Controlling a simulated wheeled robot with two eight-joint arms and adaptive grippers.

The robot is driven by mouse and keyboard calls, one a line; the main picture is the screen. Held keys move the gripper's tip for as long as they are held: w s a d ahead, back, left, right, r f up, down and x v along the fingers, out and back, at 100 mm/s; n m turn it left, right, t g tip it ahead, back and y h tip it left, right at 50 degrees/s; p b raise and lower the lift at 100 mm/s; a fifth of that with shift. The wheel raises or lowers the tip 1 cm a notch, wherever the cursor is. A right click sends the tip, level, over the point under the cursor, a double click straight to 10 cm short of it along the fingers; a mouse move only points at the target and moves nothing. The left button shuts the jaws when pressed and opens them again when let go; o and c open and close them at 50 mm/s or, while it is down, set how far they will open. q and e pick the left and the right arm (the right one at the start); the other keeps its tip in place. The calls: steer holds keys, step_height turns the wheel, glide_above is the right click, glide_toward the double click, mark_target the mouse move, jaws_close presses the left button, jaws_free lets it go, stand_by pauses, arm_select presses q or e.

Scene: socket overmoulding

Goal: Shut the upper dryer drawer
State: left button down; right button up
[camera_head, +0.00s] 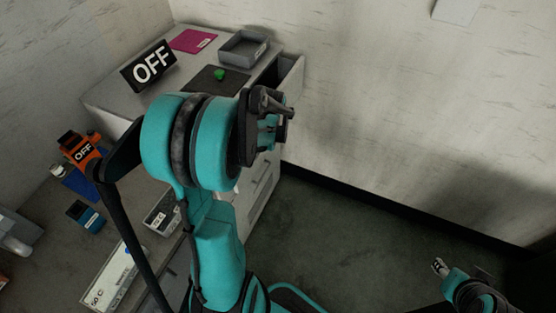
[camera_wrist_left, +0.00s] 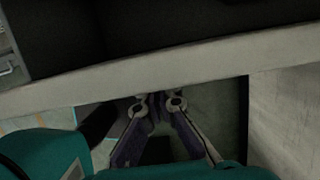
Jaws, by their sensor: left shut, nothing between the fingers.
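The upper dryer drawer (camera_head: 293,83) stands open at the right end of the pale cabinet in the head view, its inside dark. In the left wrist view the pale rim of the drawer (camera_wrist_left: 165,72) runs across the picture, with the dark interior above it. My left gripper (camera_head: 273,118) is by the drawer's front, on its outer side. Its fingers (camera_wrist_left: 156,103) are shut and empty, close to the rim; I cannot tell whether they touch it. My left arm hides part of the cabinet front. My right gripper (camera_head: 438,266) is far off at the lower right, too small to read.
A cluttered bench stands at left. The floor (camera_head: 340,235) right of the cabinet is clear up to the wall.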

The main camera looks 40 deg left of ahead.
arm_select(q)
steer(key=s+a, duration=0.2)
steer(key=a, duration=0.8)
steer(key=shift+s, duration=0.15)
arm_select(e)
steer(key=shift+d, duration=0.1)
arm_select(q)
steer(key=shift+r, duration=0.1)
arm_select(e)
steer(key=shift+f, duration=0.1)
arm_select(q)
steer(key=d+r+p, duration=0.1)
steer(key=d+r, duration=0.1)
steer(key=r, duration=0.1)
steer(key=w+d+r+p, duration=0.1)
steer(key=d+r, duration=0.1)
steer(key=r, duration=0.1)
steer(key=d+r+p, duration=0.1)
steer(key=d+r, duration=0.1)
steer(key=r, duration=0.1)
steer(key=shift+w+d+r, duration=0.25)
steer(key=shift+d+r, duration=0.05)
steer(key=shift+d, duration=0.1)
arm_select(e)
steer(key=r, duration=0.1)
steer(key=s+r, duration=0.1)
steer(key=r, duration=0.1)
steer(key=shift+s+d+r, duration=0.15)
steer(key=shift+d+r, duration=0.1)
steer(key=shift+r, duration=0.05)
